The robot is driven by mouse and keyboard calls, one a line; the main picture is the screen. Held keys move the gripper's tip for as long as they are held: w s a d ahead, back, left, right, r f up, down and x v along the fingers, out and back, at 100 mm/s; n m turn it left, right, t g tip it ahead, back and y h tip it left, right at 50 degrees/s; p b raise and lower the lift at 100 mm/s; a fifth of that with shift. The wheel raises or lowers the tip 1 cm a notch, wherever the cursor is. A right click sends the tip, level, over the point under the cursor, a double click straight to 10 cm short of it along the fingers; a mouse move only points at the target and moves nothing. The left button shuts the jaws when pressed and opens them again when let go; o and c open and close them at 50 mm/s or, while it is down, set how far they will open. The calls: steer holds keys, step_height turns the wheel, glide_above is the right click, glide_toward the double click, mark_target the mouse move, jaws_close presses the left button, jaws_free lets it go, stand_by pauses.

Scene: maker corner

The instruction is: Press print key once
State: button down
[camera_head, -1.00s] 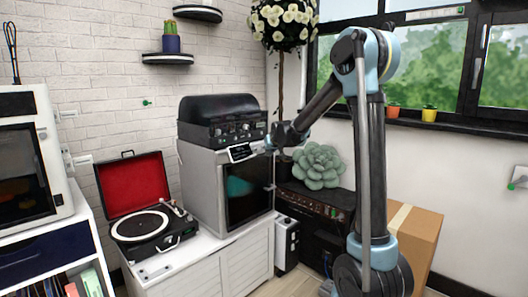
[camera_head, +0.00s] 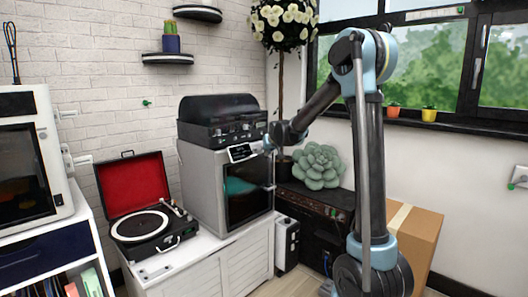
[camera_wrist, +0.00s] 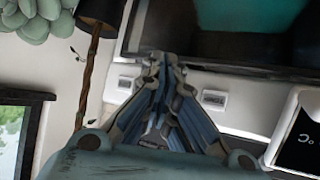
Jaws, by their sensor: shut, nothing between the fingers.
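The printer (camera_head: 205,195) is a pale grey box with a dark front door on the white cabinet. A tilted control panel with a dark screen (camera_head: 241,152) sits at its top front edge. In the wrist view the screen (camera_wrist: 300,140) shows at the right, and two small grey keys (camera_wrist: 125,85) (camera_wrist: 214,98) lie on the pale strip beside the door. I cannot read their labels. My gripper (camera_head: 268,144) is just right of the panel. Its fingers (camera_wrist: 162,62) are shut and empty, between the two keys in the picture; contact cannot be told.
A black device (camera_head: 222,120) sits on top of the printer. An open record player (camera_head: 145,228) stands on the white cabinet (camera_head: 195,268) to its left. A green succulent (camera_head: 319,166) is at the right on a dark unit. A cardboard box (camera_head: 418,235) stands behind my arm.

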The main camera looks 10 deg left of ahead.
stand_by(0.4)
steer(key=shift+s+d, duration=0.3)
steer(key=shift+d, duration=0.1)
steer(key=shift+s+d, duration=0.1)
steer(key=shift+d, duration=0.05)
steer(key=shift+s+d, duration=0.9)
steer(key=shift+d, duration=0.2)
steer(key=shift+s+d, duration=0.85)
steer(key=shift+d, duration=0.25)
steer(key=s+d+m+g+h, duration=0.1)
steer(key=s+d+g+h, duration=0.1)
steer(key=s+d, duration=1)
steer(key=s+d+f+m+g, duration=0.1)
steer(key=s+d+f, duration=0.3)
steer(key=s, duration=0.8)
steer(key=s+d+f+m+g+h, duration=0.1)
steer(key=s+d+f+g, duration=0.2)
steer(key=s, duration=1)
steer(key=s+d+f+m+g, duration=0.1)
steer(key=s+d+f, duration=0.5)
steer(key=s, duration=0.7)
step_height(320, 180, down, 2)
steer(key=shift+d+f+g+h, duration=0.15)
steer(key=shift+d+g+h, duration=0.1)
steer(key=shift+g+h, duration=0.15)
